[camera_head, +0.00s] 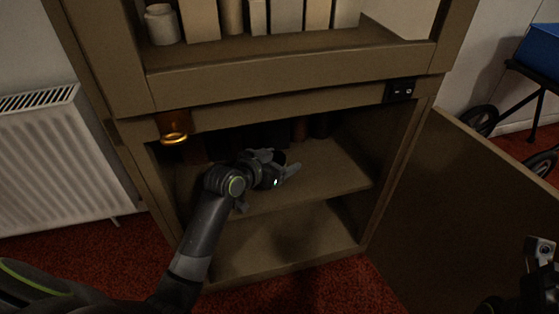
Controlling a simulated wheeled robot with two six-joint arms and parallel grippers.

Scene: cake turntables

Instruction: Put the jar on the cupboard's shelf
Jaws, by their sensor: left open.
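The cupboard (290,60) stands in front of me with its lower door open to the right. Its lower part has a middle shelf (335,172). My left gripper (281,165) reaches inside, over this shelf, with its fingers apart. Several dark and brown upright things, one of them a brown cylinder (299,129), stand in shadow at the back of the shelf. I cannot tell whether the jar is among them. A small pale jar (162,24) stands on the upper shelf at the left. I see nothing held in the gripper.
The open door (465,215) fills the right side. The cupboard's bottom compartment (290,245) looks empty. A white radiator (65,160) stands on the left. Pale upright blocks (287,16) line the upper shelf. A wheeled frame with a blue top (541,50) is at the far right.

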